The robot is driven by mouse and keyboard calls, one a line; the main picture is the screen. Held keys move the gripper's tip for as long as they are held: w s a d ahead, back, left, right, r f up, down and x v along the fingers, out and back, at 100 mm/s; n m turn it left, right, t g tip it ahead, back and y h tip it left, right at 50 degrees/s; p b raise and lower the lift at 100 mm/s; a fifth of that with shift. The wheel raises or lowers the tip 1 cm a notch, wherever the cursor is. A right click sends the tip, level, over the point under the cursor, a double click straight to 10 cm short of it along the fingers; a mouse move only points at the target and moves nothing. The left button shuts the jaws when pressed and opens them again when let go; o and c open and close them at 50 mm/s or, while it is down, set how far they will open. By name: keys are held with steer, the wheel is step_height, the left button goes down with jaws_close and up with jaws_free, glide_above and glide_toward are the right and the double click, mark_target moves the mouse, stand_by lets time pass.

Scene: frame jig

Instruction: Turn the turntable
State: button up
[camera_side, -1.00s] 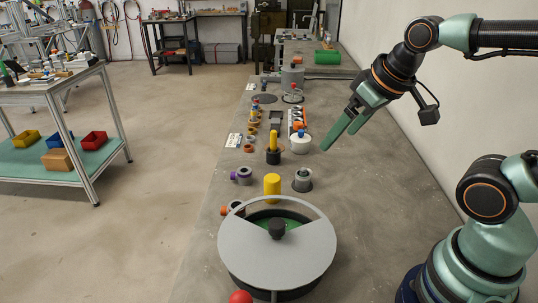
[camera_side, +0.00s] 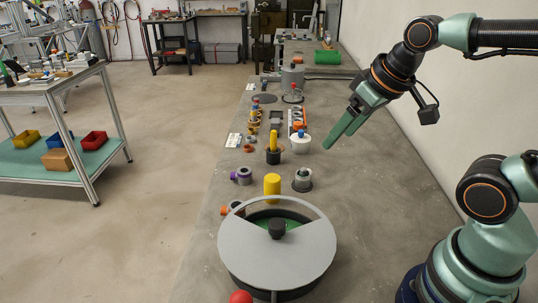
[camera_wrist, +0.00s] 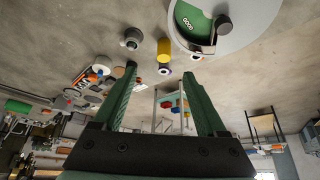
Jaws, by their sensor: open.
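The turntable (camera_side: 278,262) is a large round grey disc at the near end of the bench in the side view. A cut-out at its far side shows a green surface, and a dark knob (camera_side: 277,228) stands by the cut-out. In the wrist view the turntable (camera_wrist: 248,42) is at the top right, cut by the frame edge, with the word GOOD on the green part (camera_wrist: 183,14). My gripper (camera_side: 338,140) is open and empty, in the air above the right side of the bench, beyond the turntable and apart from it. Its two fingers (camera_wrist: 157,68) also show in the wrist view.
A yellow cylinder (camera_side: 272,184) and a grey round part (camera_side: 303,180) stand just beyond the turntable. A red ball (camera_side: 241,297) is at its near edge. A white cup (camera_side: 300,144) and several small parts line the bench farther back. The bench's right strip is mostly clear.

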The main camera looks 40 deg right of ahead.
steer(key=w+a+f+n+g, duration=0.2)
steer(key=w+a+g, duration=0.1)
steer(key=a, duration=0.4)
steer(key=n+g, duration=0.1)
steer(key=g, duration=0.2)
glide_toward(277, 223)
step_height(277, 223, down, 9)
steer(key=shift+s+f, duration=0.15)
steer(key=shift+f, duration=0.1)
jaws_close()
stand_by(1.3)
